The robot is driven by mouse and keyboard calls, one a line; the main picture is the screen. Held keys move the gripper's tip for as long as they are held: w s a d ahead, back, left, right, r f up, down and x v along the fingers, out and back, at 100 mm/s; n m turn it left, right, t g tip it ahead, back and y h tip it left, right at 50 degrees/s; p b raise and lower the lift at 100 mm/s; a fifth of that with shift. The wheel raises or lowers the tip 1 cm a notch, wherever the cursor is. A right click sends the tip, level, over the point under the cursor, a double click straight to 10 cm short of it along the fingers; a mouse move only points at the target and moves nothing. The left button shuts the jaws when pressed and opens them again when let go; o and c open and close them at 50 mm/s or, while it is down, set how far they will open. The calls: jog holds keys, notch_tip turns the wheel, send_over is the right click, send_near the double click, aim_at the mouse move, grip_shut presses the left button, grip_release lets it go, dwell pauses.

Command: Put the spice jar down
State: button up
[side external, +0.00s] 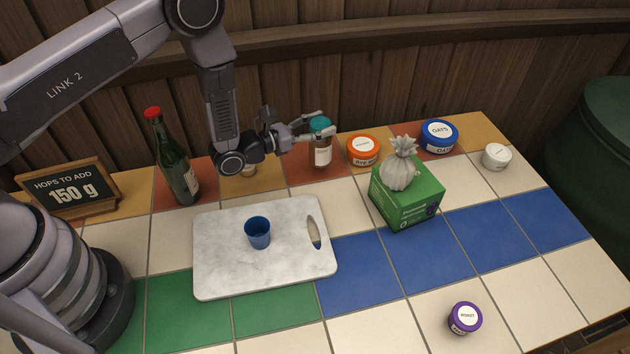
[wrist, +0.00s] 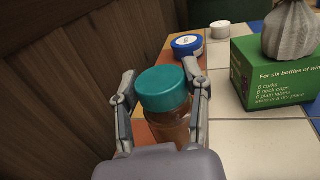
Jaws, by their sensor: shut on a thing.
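The spice jar (side external: 322,155) has a teal lid, a clear body with brownish contents and a pale label. It is upright near the back edge of the tiled table, over a terracotta tile. My gripper (side external: 322,136) is shut on it, with a finger on each side. In the wrist view the jar's teal lid (wrist: 163,88) sits between the two fingers of my gripper (wrist: 164,105). I cannot tell whether the jar's base touches the tile.
An orange-lidded jar (side external: 363,150) stands close right of the spice jar. A marble board (side external: 215,250) holds a blue cup (side external: 258,233). A bottle (side external: 175,165) stands left.

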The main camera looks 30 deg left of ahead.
jog(key=shift+f, duration=1.45)
jog(key=shift+f, duration=0.2)
jog(key=o, duration=1.2)
